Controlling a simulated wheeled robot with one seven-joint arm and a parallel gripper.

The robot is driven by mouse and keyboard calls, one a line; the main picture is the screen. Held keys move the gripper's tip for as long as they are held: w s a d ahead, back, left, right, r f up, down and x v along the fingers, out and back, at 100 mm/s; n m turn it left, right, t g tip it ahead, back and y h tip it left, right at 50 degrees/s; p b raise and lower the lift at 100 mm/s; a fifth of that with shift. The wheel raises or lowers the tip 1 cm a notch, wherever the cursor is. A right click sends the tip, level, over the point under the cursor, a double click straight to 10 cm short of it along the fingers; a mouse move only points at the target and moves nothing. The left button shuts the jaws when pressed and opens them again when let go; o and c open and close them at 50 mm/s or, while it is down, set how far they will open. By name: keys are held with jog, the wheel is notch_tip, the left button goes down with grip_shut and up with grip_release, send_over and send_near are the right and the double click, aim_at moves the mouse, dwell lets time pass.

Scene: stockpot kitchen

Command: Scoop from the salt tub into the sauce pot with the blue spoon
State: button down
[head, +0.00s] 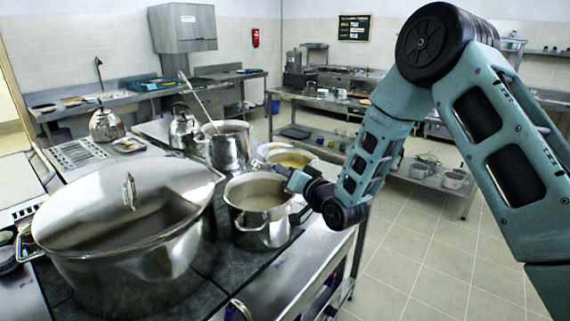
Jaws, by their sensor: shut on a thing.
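My gripper (291,180) is at the right rim of an open steel pot (262,228) with pale greyish contents. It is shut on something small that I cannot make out. The blue spoon is not clearly visible. A wider pan with yellow contents (290,158) stands just behind this pot, partly hidden by my gripper. A taller steel pot (228,152) with a long utensil leaning out of it stands behind to the left. I cannot tell which of these is the sauce pot. I cannot pick out the salt tub.
A very large lidded stockpot (120,262) fills the near left of the stove. Kettles (184,128) stand farther back. A steel table with shelves (440,182) stands behind my arm. The tiled floor (420,255) at right is clear.

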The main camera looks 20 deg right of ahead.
jog(key=d+f+m, duration=0.1)
jog(key=m, duration=0.4)
jog(key=d+f+m, duration=0.1)
jog(key=m, duration=0.4)
jog(key=w+d+f+m, duration=0.1)
jog(key=m, duration=0.4)
jog(key=shift+w+d+m, duration=0.1)
jog(key=shift+d+m, duration=0.05)
jog(key=shift+m, duration=0.15)
dwell(1.7)
